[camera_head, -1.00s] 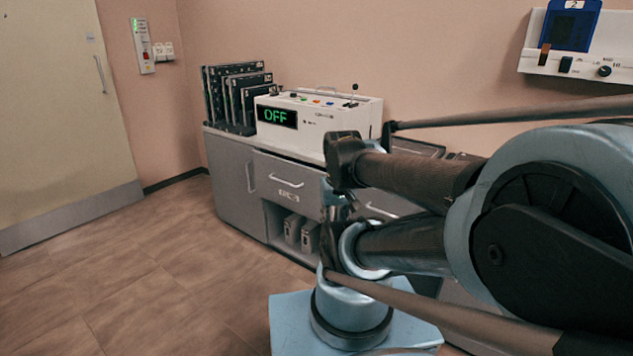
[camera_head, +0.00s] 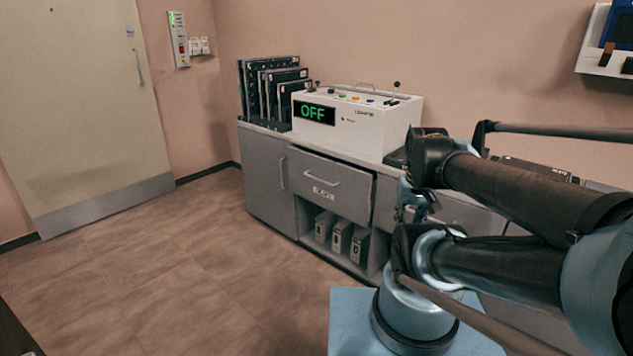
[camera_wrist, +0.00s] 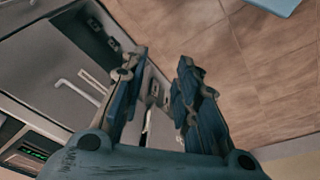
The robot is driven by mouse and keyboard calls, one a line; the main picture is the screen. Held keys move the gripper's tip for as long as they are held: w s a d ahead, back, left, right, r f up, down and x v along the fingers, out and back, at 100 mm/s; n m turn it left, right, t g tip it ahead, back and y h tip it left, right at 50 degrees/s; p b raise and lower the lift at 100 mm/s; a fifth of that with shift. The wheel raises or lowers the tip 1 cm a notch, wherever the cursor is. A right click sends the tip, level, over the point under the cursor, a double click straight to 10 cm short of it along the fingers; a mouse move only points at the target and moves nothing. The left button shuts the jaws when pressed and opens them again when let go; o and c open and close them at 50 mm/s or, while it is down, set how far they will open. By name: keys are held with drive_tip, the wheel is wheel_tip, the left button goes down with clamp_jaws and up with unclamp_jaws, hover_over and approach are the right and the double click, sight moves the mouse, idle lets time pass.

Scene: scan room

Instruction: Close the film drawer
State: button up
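The film drawer (camera_head: 328,184) is a grey front with a bar handle and a small label, in the cabinet below the white machine. It looks slightly pulled out, with a dark edge along its top. In the wrist view, a grey front with a light handle (camera_wrist: 80,92), which looks like this drawer, lies left of the fingers. My gripper (camera_wrist: 157,64) is open, its two fingers apart with nothing between them. I see no contact with the drawer. In the head view, my arm hides most of the gripper.
The grey cabinet (camera_head: 264,172) carries the white machine (camera_head: 362,130) reading OFF and upright dark film panels (camera_head: 252,92). An open shelf below the drawer holds several box files (camera_head: 341,237). The floor (camera_head: 180,265) at left is clear up to the door (camera_head: 75,110).

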drive_tip(key=w+a+r+n+t+h, duration=0.1)
drive_tip(key=w+a+r+n+h, duration=0.15)
drive_tip(key=w, duration=0.95)
drive_tip(key=w+a+r+n+h, duration=0.2)
drive_tip(key=w+r+h, duration=0.15)
drive_tip(key=w, duration=0.95)
drive_tip(key=w+a+f+n+t+h, duration=0.2)
drive_tip(key=w+a+f+t, duration=0.1)
drive_tip(key=w+a, duration=0.8)
drive_tip(key=w+a+f+n+t, duration=0.1)
drive_tip(key=a+f+t, duration=0.1)
drive_tip(key=a+f, duration=0.45)
drive_tip(key=w+a+f+n+t+h, duration=0.1)
drive_tip(key=w+a+f+t, duration=0.15)
drive_tip(key=a, duration=0.65)
drive_tip(key=w+a+f+n+t, duration=0.1)
drive_tip(key=a+f+n+t, duration=0.1)
drive_tip(key=a+f, duration=0.5)
drive_tip(key=shift+m+g, duration=0.25)
drive_tip(key=x, duration=0.5)
drive_tip(key=r+x, duration=0.1)
drive_tip(key=x, duration=1)
drive_tip(key=shift+w+a+r, duration=0.15)
drive_tip(key=shift+w+r, duration=0.15)
drive_tip(key=shift+c, duration=0.6)
clamp_jaws()
